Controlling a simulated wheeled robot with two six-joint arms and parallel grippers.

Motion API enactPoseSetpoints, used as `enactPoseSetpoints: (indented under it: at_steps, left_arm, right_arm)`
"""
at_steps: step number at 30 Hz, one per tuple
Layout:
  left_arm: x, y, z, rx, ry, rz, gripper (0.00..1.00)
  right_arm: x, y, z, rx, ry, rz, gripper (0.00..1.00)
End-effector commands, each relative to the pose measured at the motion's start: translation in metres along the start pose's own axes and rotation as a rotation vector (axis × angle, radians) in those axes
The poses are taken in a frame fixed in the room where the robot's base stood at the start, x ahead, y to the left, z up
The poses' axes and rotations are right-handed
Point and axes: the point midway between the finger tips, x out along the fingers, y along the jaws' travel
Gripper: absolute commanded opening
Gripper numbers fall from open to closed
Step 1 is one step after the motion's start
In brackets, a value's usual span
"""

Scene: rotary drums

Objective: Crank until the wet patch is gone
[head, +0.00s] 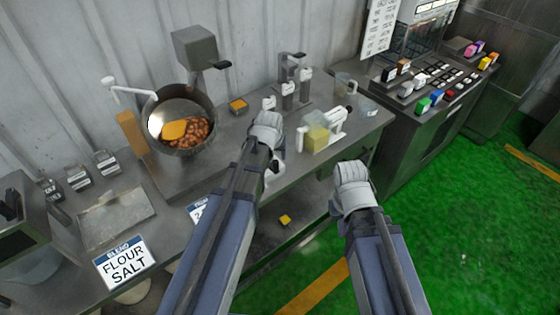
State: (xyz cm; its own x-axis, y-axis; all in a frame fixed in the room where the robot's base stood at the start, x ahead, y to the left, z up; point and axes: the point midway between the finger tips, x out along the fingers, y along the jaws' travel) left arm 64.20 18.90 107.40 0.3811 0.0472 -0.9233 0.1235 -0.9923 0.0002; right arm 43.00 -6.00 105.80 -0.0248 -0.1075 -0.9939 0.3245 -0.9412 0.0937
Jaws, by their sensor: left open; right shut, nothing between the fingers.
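A round metal drum (158,108) stands open toward me at the left of the bench. Brown bean-like pieces (196,133) and a flat orange patch (173,131) lie inside it; I cannot tell whether that patch is the wet one. A white crank handle (124,88) sticks out at the drum's upper left. My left gripper (268,122) is open above the bench, right of the drum and apart from it. My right gripper (351,170) is shut and empty, in front of the bench's right end. My arm partly hides the bench middle.
A clear box with yellow contents (317,138) and a white fitting stands right of my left gripper. Several dispensers (288,95) stand behind. A FLOUR SALT sign (126,264) hangs at the front left. A yellow piece (285,220) lies on the lower shelf. Green floor (465,240) is clear at right.

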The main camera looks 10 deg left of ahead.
Motion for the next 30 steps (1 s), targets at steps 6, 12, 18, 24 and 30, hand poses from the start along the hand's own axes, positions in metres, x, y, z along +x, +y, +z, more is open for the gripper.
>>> enactPoseSetpoints:
  at_steps: [6, 12, 18, 24, 30]
  left_arm:
    - [0.012, 0.000, 0.001, 0.001, -0.001, 0.000, 0.62]
    - [0.035, 0.000, 0.002, 0.001, -0.001, 0.000, 0.62]
    - [0.062, 0.000, 0.002, 0.001, -0.002, 0.000, 0.62]
    - [0.078, 0.000, 0.001, 0.001, -0.002, 0.000, 0.62]
    - [0.078, 0.000, 0.001, 0.001, -0.002, 0.000, 0.62]
  right_arm:
    - [0.011, -0.001, -0.001, -0.001, 0.000, 0.000, 0.00]
    - [0.032, -0.003, -0.002, -0.004, 0.000, 0.001, 0.00]
    - [0.057, -0.005, -0.003, -0.003, 0.000, 0.001, 0.00]
    - [0.072, -0.007, -0.004, -0.002, 0.000, 0.001, 0.00]
    - [0.071, -0.007, -0.004, -0.002, 0.000, 0.001, 0.00]
